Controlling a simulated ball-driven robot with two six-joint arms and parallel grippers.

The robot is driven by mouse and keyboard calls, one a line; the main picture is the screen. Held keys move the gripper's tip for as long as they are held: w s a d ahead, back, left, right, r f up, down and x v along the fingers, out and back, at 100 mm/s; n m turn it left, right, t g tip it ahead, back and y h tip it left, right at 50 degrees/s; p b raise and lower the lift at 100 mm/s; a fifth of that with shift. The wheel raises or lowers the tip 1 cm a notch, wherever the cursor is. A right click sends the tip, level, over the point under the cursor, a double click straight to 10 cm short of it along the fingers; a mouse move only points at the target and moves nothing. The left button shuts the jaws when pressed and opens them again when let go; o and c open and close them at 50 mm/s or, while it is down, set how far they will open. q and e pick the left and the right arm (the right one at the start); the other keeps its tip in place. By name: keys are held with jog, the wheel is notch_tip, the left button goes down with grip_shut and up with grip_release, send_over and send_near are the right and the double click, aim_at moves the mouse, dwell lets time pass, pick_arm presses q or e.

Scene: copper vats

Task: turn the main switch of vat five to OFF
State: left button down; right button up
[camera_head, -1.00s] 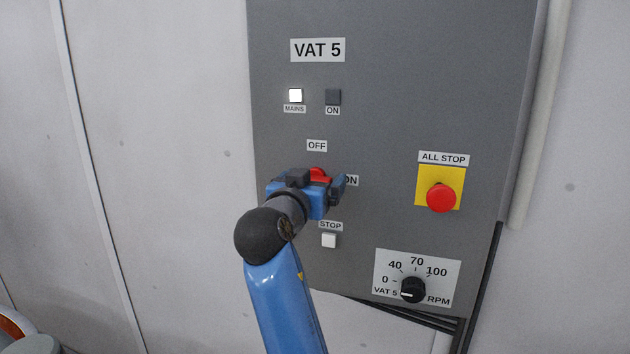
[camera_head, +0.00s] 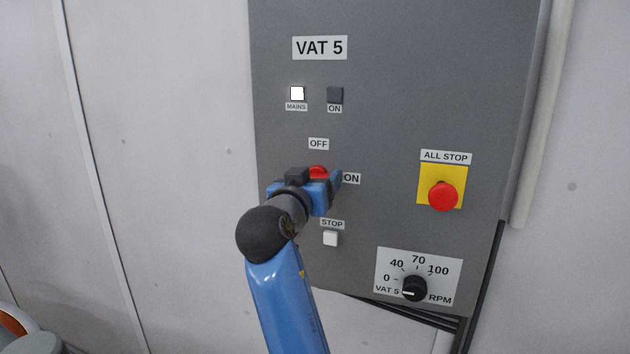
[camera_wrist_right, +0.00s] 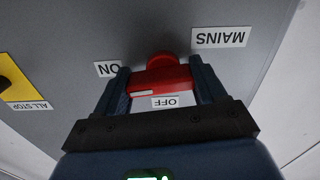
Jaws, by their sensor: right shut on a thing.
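The red main switch (camera_head: 318,172) of vat five is on the grey panel, mostly hidden behind my right gripper (camera_head: 322,184) in the head view. In the right wrist view the red handle (camera_wrist_right: 163,80) lies between the two fingers of my right gripper (camera_wrist_right: 163,88), which are shut on it. A white mark on the handle is at its left end, on the side of the ON label (camera_wrist_right: 107,68). The OFF label (camera_head: 318,144) is above the switch in the head view. The lit white MAINS lamp (camera_head: 297,94) is higher up. My left gripper is not in view.
The dark ON lamp (camera_head: 335,95) is beside the MAINS lamp. A white STOP button (camera_head: 330,238) is just below my gripper. The red ALL STOP button (camera_head: 443,195) and black RPM knob (camera_head: 414,288) are to the right. Bare wall is left of the panel.

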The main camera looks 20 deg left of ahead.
jog(key=n, duration=0.3)
jog(key=shift+r, duration=0.4)
jog(key=n+p, duration=0.1)
jog(key=n, duration=0.3)
jog(key=shift+r+n, duration=0.1)
jog(key=shift+n, duration=0.3)
jog(key=n, duration=0.4)
jog(key=shift+a, duration=0.1)
jog(key=n, duration=0.4)
jog(key=shift+n+p, duration=0.3)
jog(key=shift+p, duration=0.05)
jog(key=o, duration=0.8)
jog(key=shift+a, duration=0.1)
jog(key=shift+o, duration=1.2)
jog(key=shift+w+a+f, duration=0.1)
jog(key=shift+a+f, duration=0.05)
jog(key=shift+f, duration=0.15)
